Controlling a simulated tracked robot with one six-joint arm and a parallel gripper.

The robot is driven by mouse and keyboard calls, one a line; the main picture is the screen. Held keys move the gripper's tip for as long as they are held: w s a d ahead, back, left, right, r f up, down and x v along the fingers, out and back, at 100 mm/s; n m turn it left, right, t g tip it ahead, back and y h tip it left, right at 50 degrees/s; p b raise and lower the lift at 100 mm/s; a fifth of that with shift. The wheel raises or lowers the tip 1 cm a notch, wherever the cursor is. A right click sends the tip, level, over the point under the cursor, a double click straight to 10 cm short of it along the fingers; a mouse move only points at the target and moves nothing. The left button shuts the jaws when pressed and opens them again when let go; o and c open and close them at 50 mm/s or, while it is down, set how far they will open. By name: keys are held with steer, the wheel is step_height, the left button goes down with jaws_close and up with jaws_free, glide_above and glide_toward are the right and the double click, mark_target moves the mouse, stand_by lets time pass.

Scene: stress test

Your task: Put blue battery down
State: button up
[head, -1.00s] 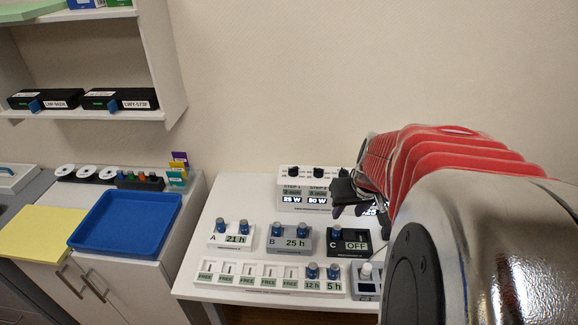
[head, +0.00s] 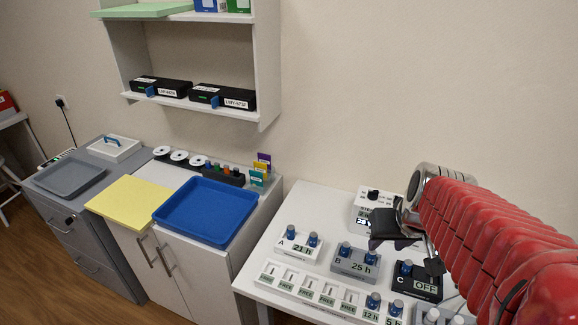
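Several blue batteries with silver tops stand upright in the holders on the white table. Battery pairs sit in holder A (head: 292,252), which reads 21 h, and in grey holder B (head: 348,265), which reads 25 h. Black holder C (head: 428,293) reads OFF and also holds batteries. Two more, a battery (head: 373,301) and its neighbour (head: 395,308), stand at the right end of the FREE-marked rack (head: 318,306). My gripper (head: 404,238) hangs above holders B and C, in front of the white step unit (head: 368,205). Whether it holds a battery is not clear.
A grey tray (head: 70,178) sits on the grey cabinet further left. A wall shelf (head: 265,105) holds black boxes. The blue tray looks empty.

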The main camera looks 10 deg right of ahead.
steer(key=s+a+r+n, duration=0.1)
steer(key=s+a+r, duration=0.1)
steer(key=a, duration=0.5)
steer(key=s+a+r+n+t+y, duration=0.1)
steer(key=s+a+r, duration=0.1)
steer(key=s+a, duration=0.2)
steer(key=a, duration=0.3)
steer(key=shift+s+a+r+n, duration=0.15)
steer(key=shift+a+r+n, duration=0.1)
steer(key=shift+a+n, duration=0.15)
